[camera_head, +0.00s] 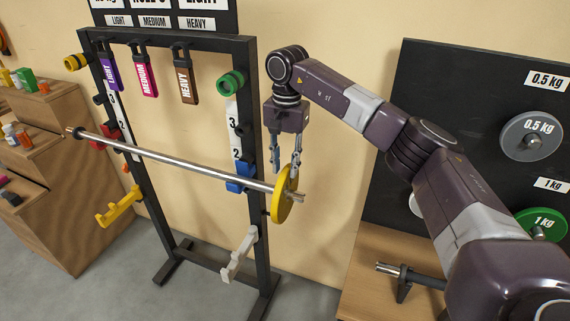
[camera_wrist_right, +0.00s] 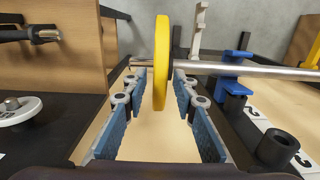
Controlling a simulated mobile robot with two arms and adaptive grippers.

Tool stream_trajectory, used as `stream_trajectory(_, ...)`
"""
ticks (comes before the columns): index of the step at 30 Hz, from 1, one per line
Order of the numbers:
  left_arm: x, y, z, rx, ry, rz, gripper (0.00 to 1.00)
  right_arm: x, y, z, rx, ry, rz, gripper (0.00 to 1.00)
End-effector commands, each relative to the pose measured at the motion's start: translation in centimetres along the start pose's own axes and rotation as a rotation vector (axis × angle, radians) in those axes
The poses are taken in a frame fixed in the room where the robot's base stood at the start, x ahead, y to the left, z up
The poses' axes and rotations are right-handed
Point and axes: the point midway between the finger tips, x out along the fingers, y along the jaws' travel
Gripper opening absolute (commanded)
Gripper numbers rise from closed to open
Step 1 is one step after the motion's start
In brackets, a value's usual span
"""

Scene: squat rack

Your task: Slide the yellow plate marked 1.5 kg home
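The yellow plate (camera_head: 281,203) is on the right end of the steel bar (camera_head: 180,160), with a short stub of bar showing beyond it. My right gripper (camera_head: 286,166) points down over the plate's upper edge. In the right wrist view the plate (camera_wrist_right: 161,60) stands edge-on between the two blue-padded fingers (camera_wrist_right: 160,82), with a gap on both sides, so the gripper is open around it. The 1.5 kg marking cannot be read from here. My left gripper is not in view.
The bar lies across the black rack on a blue hook (camera_head: 240,178) and a red hook (camera_head: 104,134). A white arm (camera_head: 239,255) and a yellow arm (camera_head: 119,207) stick out lower down. A board with a grey plate (camera_head: 518,136) and a green plate (camera_head: 530,222) stands right.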

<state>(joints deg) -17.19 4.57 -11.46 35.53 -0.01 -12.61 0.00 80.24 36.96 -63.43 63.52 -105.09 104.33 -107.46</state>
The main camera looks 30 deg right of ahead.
Motion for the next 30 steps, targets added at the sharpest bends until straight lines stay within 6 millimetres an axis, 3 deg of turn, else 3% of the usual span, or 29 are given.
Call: stream_trajectory(30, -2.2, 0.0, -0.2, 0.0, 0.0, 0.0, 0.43, -2.5, 0.0, 0.0, 0.001, 0.0, 0.0, 0.26)
